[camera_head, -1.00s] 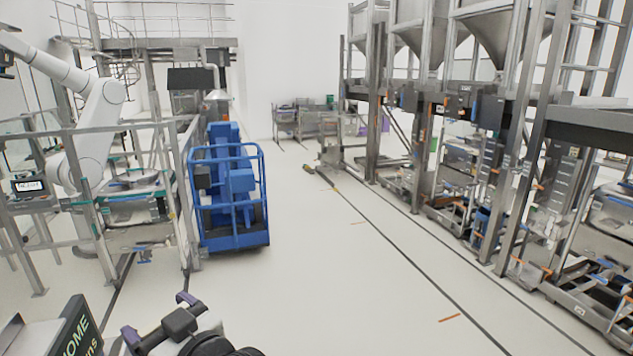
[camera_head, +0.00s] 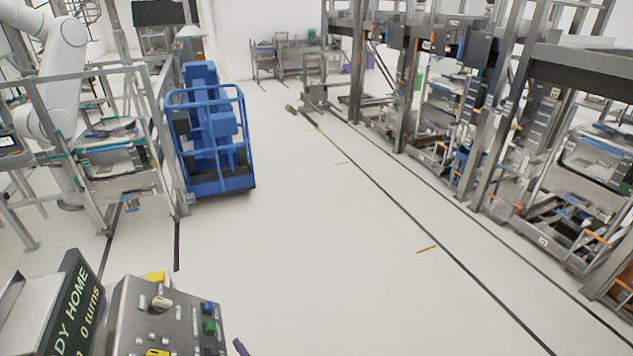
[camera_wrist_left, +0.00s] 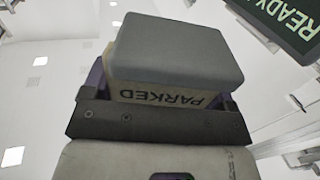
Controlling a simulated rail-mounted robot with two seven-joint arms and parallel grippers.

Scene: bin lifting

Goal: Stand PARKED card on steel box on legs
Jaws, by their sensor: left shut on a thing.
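The cream PARKED card (camera_wrist_left: 158,96) shows in the left wrist view, its lettering upside down. A smooth grey block (camera_wrist_left: 178,48) lies against it; I cannot tell if it is part of the card. My left gripper (camera_wrist_left: 157,118) is shut on the card, its dark crossbar and purple finger edges beside it. In the head view the card is not seen. Only a dark and purple tip (camera_head: 240,347), seemingly of my right gripper, shows at the bottom edge. No steel box on legs can be made out for certain.
A grey control box (camera_head: 165,315) with knobs and coloured buttons stands at bottom left, beside a dark READY HOME display (camera_head: 72,305). A blue caged lift (camera_head: 212,130) stands behind. Steel frames (camera_head: 480,120) line the right. The middle floor is clear.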

